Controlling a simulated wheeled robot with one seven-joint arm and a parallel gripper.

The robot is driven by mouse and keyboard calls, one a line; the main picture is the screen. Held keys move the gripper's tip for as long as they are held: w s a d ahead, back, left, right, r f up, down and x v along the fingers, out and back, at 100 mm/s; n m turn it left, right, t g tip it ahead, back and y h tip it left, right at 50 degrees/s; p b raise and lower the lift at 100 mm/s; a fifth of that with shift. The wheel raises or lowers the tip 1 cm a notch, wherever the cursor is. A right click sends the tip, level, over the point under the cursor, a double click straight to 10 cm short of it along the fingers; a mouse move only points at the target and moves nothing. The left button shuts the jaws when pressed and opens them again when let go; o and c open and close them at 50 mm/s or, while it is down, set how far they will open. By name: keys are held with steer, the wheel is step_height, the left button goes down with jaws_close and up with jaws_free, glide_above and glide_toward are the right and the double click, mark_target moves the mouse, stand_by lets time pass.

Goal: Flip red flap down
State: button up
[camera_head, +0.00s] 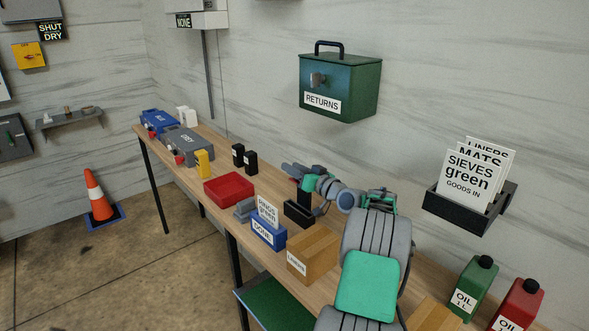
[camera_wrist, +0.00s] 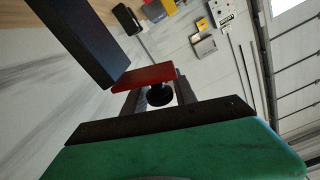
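A flat red flap (camera_wrist: 143,77) shows in the wrist view just past my fingers, beside a dark block (camera_wrist: 85,42). I cannot clearly pick it out in the head view, where my arm may hide it. My gripper (camera_head: 288,169) reaches left over the bench, above a black post (camera_head: 304,200) on a black open box (camera_head: 298,213). In the wrist view my gripper (camera_wrist: 157,90) has its two grey fingers apart, with a round black part (camera_wrist: 159,95) between them. I cannot tell if the fingers touch the flap.
The wooden bench (camera_head: 345,238) carries a red tray (camera_head: 230,199), a blue box (camera_head: 268,234), a cardboard box (camera_head: 313,251) and two black blocks (camera_head: 250,163). A green RETURNS box (camera_head: 352,92) and a black card holder (camera_head: 449,210) hang on the wall.

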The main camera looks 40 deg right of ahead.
jaws_close()
steer(key=shift+f, duration=0.1)
steer(key=n+b, duration=0.1)
steer(key=b, duration=0.4)
steer(key=a+f+n+b, duration=0.1)
steer(key=n+b, duration=0.1)
steer(key=b, duration=0.4)
steer(key=shift+a+n+b, duration=0.1)
steer(key=shift+n+b, duration=0.2)
steer(key=shift+o, duration=1.7)
jaws_free()
